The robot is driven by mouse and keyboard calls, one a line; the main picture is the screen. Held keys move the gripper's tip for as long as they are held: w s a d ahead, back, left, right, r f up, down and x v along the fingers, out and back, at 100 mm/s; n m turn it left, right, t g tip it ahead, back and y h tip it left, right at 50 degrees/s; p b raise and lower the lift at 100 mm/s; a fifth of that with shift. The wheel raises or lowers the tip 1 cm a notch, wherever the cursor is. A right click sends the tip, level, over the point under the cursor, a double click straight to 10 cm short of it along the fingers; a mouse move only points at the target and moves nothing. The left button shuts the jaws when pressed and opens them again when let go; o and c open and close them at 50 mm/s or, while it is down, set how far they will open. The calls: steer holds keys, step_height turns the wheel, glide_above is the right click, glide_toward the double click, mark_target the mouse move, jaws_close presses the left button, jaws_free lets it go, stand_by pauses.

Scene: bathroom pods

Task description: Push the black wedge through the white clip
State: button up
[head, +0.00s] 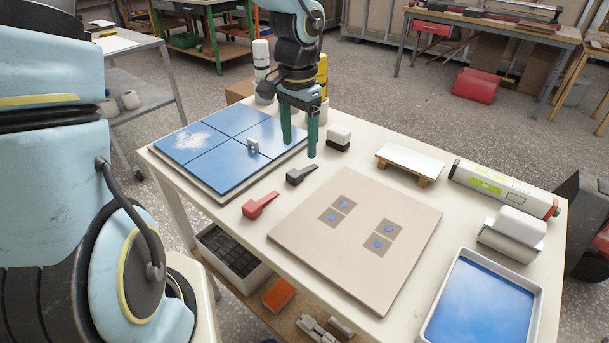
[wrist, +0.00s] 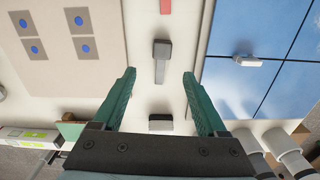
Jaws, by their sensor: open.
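The black wedge (head: 301,175) lies flat on the white table, just right of the blue tile panel; its thicker end points left in the head view. In the wrist view the black wedge (wrist: 162,60) lies ahead, between the lines of my fingers. The small white clip (head: 253,146) stands on the blue tiles at a seam; the wrist view shows the clip (wrist: 247,61) to the right. My gripper (head: 299,145) has green fingers, points down, and is open and empty above the table, behind the wedge. In the wrist view my gripper (wrist: 159,76) has nothing between its fingertips.
A red tool (head: 260,205) lies in front of the wedge. A white-and-black block (head: 339,138) stands behind it. The blue tile panel (head: 178,181) is at left, a beige board (head: 300,238) with blue dots at right. Bottles (head: 262,62) stand behind my gripper.

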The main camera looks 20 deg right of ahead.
mark_target(298, 170)
steer(key=shift+a+f+p, duration=0.2)
steer(key=shift+f+p, duration=0.15)
steer(key=shift+f, duration=3.2)
steer(key=shift+c, duration=0.2)
jaws_close()
